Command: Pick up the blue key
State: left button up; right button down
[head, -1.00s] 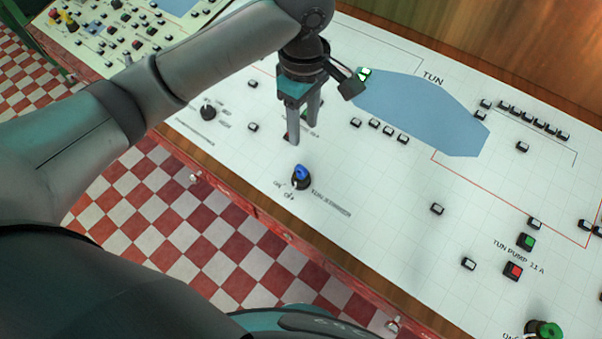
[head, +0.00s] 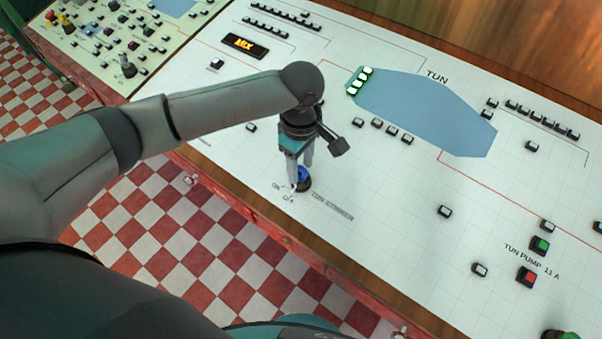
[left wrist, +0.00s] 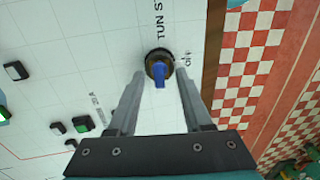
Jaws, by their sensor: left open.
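The blue key (head: 302,174) sits in a dark round switch on the white control panel, beside small ON and OFF lettering. It also shows in the left wrist view (left wrist: 159,72), pointing down between the fingers. My left gripper (head: 299,180) is over the key, pointing down, and its fingers partly cover it. In the left wrist view my left gripper (left wrist: 160,82) is open, with one finger on each side of the switch. I cannot tell whether the fingers touch it. My right gripper is not in view.
The white panel (head: 390,240) carries several small buttons, a blue tun shape (head: 430,115), a green button (head: 541,244) and a red button (head: 526,277). Its red front edge runs beside the checkered floor (head: 170,240). Another key switch (head: 127,67) stands at upper left.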

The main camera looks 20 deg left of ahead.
pick_arm(q)
jog(key=shift+f, duration=0.35)
jog(key=shift+c, duration=0.2)
grip_shut()
